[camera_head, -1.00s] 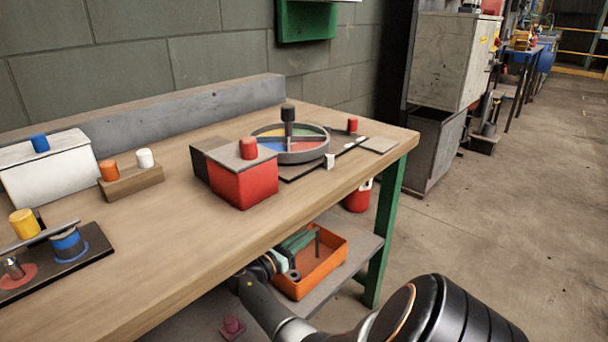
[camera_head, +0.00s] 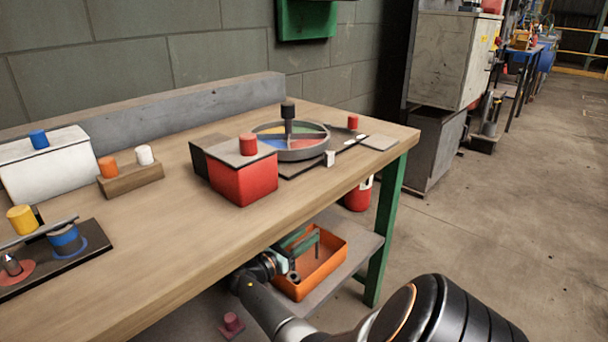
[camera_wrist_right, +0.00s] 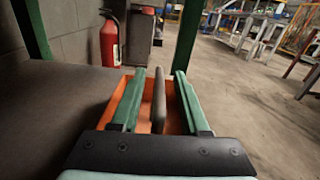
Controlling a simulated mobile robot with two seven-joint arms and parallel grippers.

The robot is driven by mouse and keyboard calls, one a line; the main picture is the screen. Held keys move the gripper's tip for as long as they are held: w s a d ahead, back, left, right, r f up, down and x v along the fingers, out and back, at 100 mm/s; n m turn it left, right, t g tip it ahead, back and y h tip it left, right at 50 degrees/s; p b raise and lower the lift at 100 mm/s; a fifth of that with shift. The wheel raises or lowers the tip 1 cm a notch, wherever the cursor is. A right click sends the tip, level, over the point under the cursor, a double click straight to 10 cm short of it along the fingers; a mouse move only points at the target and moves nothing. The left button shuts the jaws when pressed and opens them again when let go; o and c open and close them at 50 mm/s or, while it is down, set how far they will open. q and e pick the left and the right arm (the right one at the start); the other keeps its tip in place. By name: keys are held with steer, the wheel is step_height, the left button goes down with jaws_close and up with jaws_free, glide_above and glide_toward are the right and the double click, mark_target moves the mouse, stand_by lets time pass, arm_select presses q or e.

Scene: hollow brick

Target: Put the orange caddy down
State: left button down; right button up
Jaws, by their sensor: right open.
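The orange caddy (camera_head: 335,262) sits on the grey shelf (camera_head: 367,252) under the workbench. It looks level. My right gripper (camera_head: 303,240) reaches over it from the front left, with its green fingers above the caddy's inside. In the right wrist view, the open fingers (camera_wrist_right: 158,95) stand on both sides of the caddy's dark upright handle (camera_wrist_right: 160,100), with a gap on each side. The orange caddy walls (camera_wrist_right: 118,92) show below and beside the fingers. The gripper's palm hides the caddy's near part. My left gripper is out of view.
The workbench top (camera_head: 200,235) lies above the shelf, with a green leg (camera_head: 386,235) to the caddy's right. A red extinguisher (camera_head: 358,195) stands behind; it shows in the wrist view (camera_wrist_right: 109,40). A dull red knobbed piece (camera_head: 231,325) lies lower left.

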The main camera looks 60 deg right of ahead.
steer(key=p+v, duration=0.2)
steer(key=v, duration=1)
steer(key=shift+p, duration=0.3)
steer(key=shift+f, duration=0.1)
